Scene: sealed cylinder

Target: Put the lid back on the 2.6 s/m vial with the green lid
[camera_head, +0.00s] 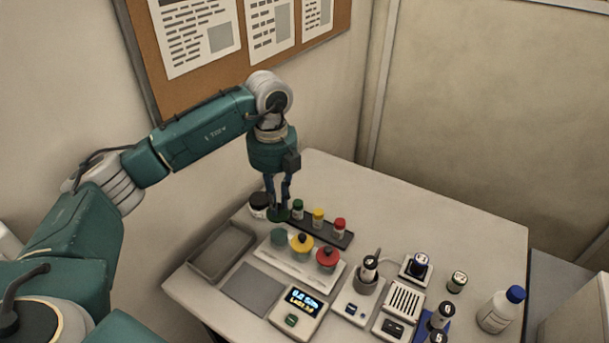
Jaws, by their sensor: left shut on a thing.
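My left gripper (278,200) points down over the table's far left part. It is shut on a dark green, disc-like lid (278,215). Below it in the picture, a white holder (298,268) carries a teal-green vial (278,238) with no knobbed lid showing. Beside it stand a vial with a yellow lid (301,242) and one with a red lid (327,257). The held lid appears above and behind the green vial, apart from it. No vial label is readable. My right gripper is not in view.
Behind is a dark rack (330,236) with small green-, yellow- and red-capped bottles. A black-lidded jar (259,204) stands near the gripper. A grey tray (222,248), a meter (297,311), a probe stand (358,300) and a blue-capped bottle (500,310) surround it. The table's back right is clear.

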